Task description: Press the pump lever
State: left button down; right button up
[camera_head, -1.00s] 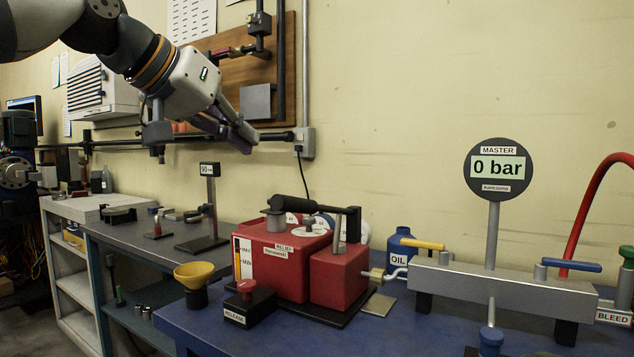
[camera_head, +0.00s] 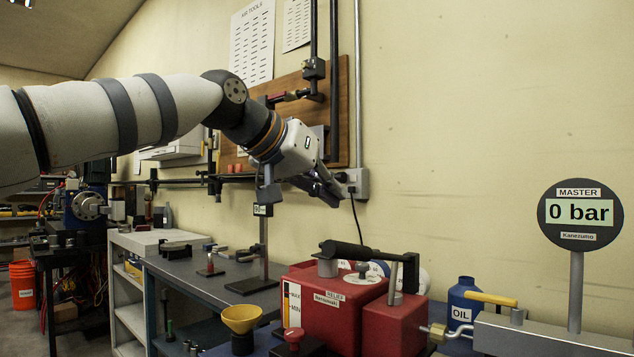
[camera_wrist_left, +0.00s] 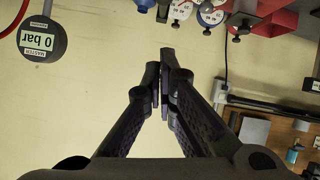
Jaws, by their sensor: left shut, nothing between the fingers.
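The red hand pump (camera_head: 325,312) sits at the lower middle of the head view. Its black pump lever (camera_head: 355,253) lies across the top, with the thick grip end to the left. My left gripper (camera_head: 328,192) is shut and empty, above and slightly left of the lever, in the air and apart from it. In the left wrist view my closed fingers (camera_wrist_left: 167,60) meet at the middle. Part of the red pump (camera_wrist_left: 283,22) shows there at the upper right. The master gauge (camera_head: 580,214) reads 0 bar. My right gripper is not in view.
A yellow funnel (camera_head: 241,319) stands left of the pump and a blue oil bottle (camera_head: 464,305) right of it. A wall socket (camera_head: 353,184) with a hanging cable is near my gripper. A small display stand (camera_head: 263,240) is on the grey bench behind.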

pick_arm(q)
jog(key=x, duration=0.3)
jog(key=shift+w+d+f, duration=0.1)
jog(key=shift+w+f, duration=0.05)
jog(key=shift+f, duration=0.1)
jog(key=shift+s+f, duration=0.15)
jog(key=shift+s, duration=0.2)
jog(key=shift+s+f+p, duration=0.4)
jog(key=shift+f, duration=0.3)
jog(key=shift+s+f, duration=0.1)
jog(key=shift+f, duration=0.7)
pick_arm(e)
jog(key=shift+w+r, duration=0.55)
